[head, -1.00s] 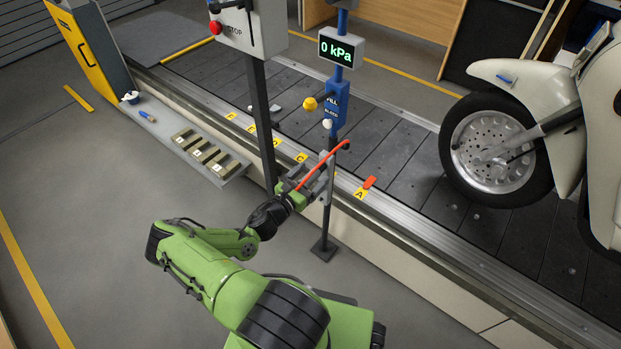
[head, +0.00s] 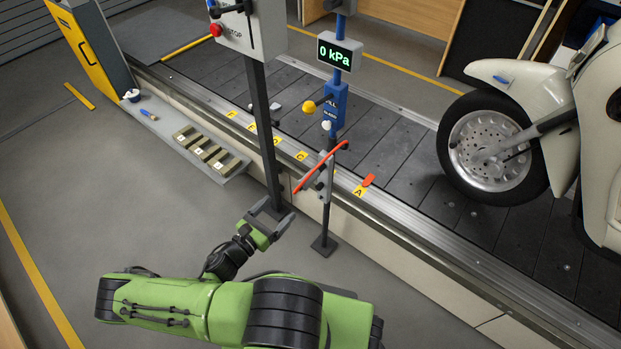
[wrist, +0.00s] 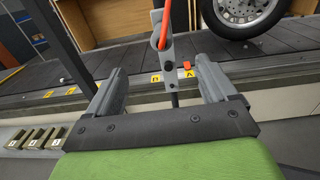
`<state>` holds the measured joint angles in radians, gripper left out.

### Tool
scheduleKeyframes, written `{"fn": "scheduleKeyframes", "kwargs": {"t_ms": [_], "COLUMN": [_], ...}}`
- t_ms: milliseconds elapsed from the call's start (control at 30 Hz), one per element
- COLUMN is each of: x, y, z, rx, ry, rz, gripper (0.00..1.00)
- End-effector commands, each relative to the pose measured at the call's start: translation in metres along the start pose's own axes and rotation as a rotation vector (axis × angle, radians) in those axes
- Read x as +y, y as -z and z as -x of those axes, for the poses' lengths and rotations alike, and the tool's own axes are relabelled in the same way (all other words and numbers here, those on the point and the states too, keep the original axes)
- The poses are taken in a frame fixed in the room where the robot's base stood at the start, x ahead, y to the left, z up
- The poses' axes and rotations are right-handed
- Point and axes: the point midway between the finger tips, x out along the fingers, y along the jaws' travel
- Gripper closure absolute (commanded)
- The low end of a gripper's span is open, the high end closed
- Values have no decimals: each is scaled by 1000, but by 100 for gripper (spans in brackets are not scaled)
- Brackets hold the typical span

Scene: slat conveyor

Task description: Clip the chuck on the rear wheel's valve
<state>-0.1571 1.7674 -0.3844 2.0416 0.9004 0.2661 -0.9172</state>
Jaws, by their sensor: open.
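A red curved hose or lever (head: 320,168) sits at a grey holder (head: 317,184) on the inflator post; which part is the chuck I cannot tell. The wrist view shows the red piece (wrist: 165,28) and holder (wrist: 168,62) ahead, between and beyond my fingers. My gripper (head: 274,214) is open and empty, below and left of the holder, apart from it. One spoked wheel (head: 490,150) of a cream scooter (head: 528,88) stands on the conveyor at right; its lower part shows in the wrist view (wrist: 240,12). I cannot make out its valve, nor tell whether it is the rear wheel.
An orange-red tag (head: 369,180) is by label A.

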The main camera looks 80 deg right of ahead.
Motion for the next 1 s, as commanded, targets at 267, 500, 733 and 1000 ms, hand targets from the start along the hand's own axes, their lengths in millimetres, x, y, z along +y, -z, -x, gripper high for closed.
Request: {"fn": "scheduleKeyframes", "kwargs": {"t_ms": [267,500,733,1000], "x": [1,2,-1,-2], "y": [3,4,1,-1], "z": [-17,-54,-83,-90], "rx": [8,18,19,16], "ry": [9,14,17,17], "rz": [270,915,1427,1574], "gripper": [34,34,34,34]}}
